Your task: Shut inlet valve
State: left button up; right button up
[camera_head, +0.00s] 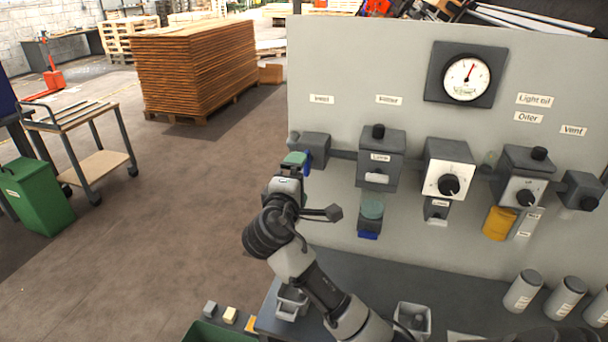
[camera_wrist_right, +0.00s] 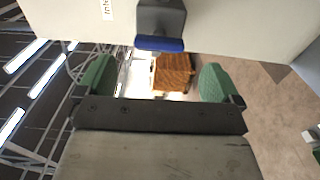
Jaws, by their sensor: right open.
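The inlet valve (camera_head: 317,147) is a dark grey box at the left end of the pipe on the panel, below a small label (camera_head: 321,99). Its blue handle (camera_head: 308,162) shows partly behind my right gripper (camera_head: 294,160). In the right wrist view the valve body (camera_wrist_right: 162,16) is at the top with the blue handle (camera_wrist_right: 160,44) below it. My right gripper (camera_wrist_right: 157,82) is open there, its green fingertips wide apart either side of the handle's line. The gap between them looks empty; contact with the handle is not visible. My left gripper is not in view.
Right along the pipe are a filter unit (camera_head: 380,160), a white-faced dial box (camera_head: 448,168), an oiler with a yellow bowl (camera_head: 499,223) and a vent box (camera_head: 580,191). A gauge (camera_head: 466,78) sits above. Grey canisters (camera_head: 523,291) stand on the bench.

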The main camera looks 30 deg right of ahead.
jog(key=v, duration=0.4)
jog(key=shift+b, duration=0.4)
